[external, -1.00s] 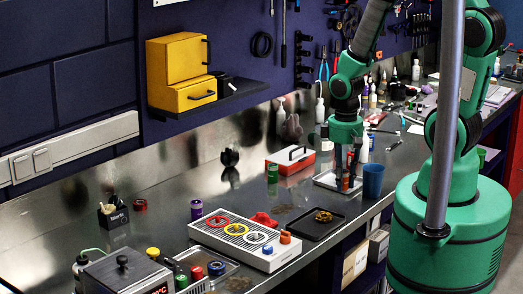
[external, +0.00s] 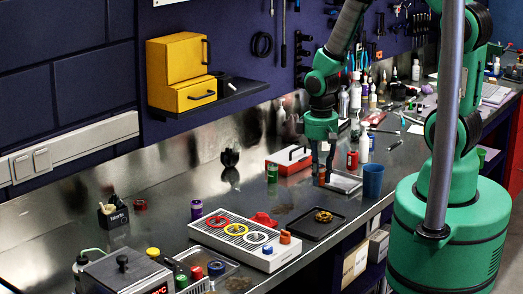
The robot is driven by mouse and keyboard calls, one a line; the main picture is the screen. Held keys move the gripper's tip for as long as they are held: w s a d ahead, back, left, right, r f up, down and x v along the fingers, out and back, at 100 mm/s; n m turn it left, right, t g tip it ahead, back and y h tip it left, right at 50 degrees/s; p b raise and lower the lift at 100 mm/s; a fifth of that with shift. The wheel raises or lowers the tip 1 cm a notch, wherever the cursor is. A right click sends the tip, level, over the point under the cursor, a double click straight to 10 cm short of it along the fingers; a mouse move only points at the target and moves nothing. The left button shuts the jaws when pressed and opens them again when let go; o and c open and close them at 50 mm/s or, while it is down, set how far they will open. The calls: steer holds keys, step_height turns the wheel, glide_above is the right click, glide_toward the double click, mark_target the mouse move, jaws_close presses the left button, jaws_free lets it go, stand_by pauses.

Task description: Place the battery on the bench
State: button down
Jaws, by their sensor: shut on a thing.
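My gripper (external: 325,178) points down over the bench, at the left end of a small pale tray. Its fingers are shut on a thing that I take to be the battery. The fingers hide most of it, and its colour and any contact with the surface below cannot be made out. The steel bench (external: 150,205) runs along the wall. The small tray (external: 346,184) lies just right of the fingers and looks empty where it shows. A red cylinder (external: 352,161) stands upright behind the tray.
A blue cup (external: 373,181) is right of the tray. A black tray (external: 315,225) and a white panel with coloured rings (external: 238,240) lie nearer the front. A green cylinder (external: 272,174) stands left. Bare bench shows behind the panel.

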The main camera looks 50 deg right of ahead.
glide_above(298, 190)
steer(key=shift+s+a+f, duration=0.1)
steer(key=shift+a+f, duration=0.05)
steer(key=shift+f, duration=0.2)
steer(key=shift+f, duration=1.75)
steer(key=shift+f, duration=0.15)
steer(key=c, duration=1.5)
jaws_free()
steer(key=shift+o, duration=0.2)
step_height(298, 190, up, 12)
